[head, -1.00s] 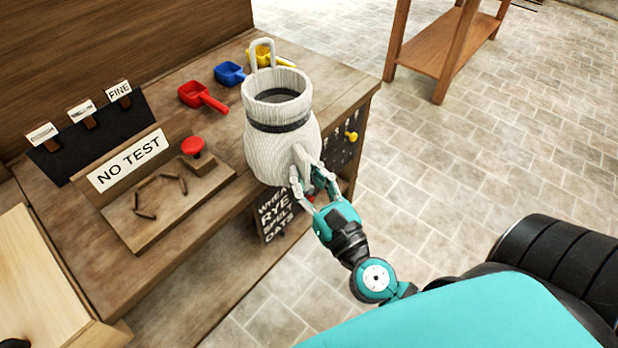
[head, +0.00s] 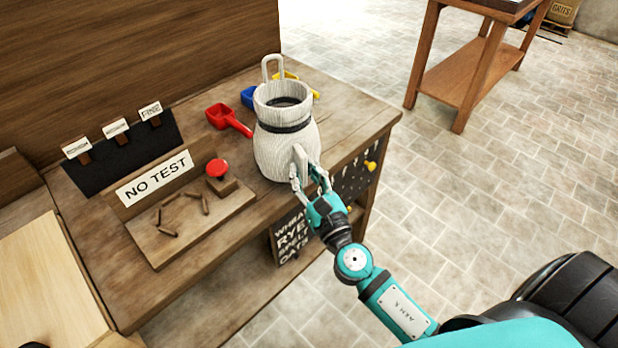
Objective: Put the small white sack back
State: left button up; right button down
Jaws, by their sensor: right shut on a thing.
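The small white sack (head: 285,140) is a ribbed, open-topped bag with a dark band round its neck and a loop standing up at the back of its rim. It appears upright over the right part of the wooden bench (head: 350,113). I cannot tell whether its bottom touches the bench top. My right gripper (head: 310,178) is shut on the sack's near side, low down, at a light tab there. The sack partly hides the scoops behind it. My left gripper is not in view.
Red scoop (head: 223,117), blue scoop (head: 248,97) and yellow scoop (head: 290,76) lie behind the sack. A NO TEST sign (head: 153,178) and a red button (head: 217,168) stand left. A wooden table (head: 470,60) stands beyond open floor.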

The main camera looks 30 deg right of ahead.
jog(key=w, duration=0.4)
jog(key=shift+w+d+f, duration=0.1)
jog(key=shift+w+f, duration=0.05)
jog(key=shift+f+b, duration=0.85)
jog(key=c, duration=1.2)
grip_release()
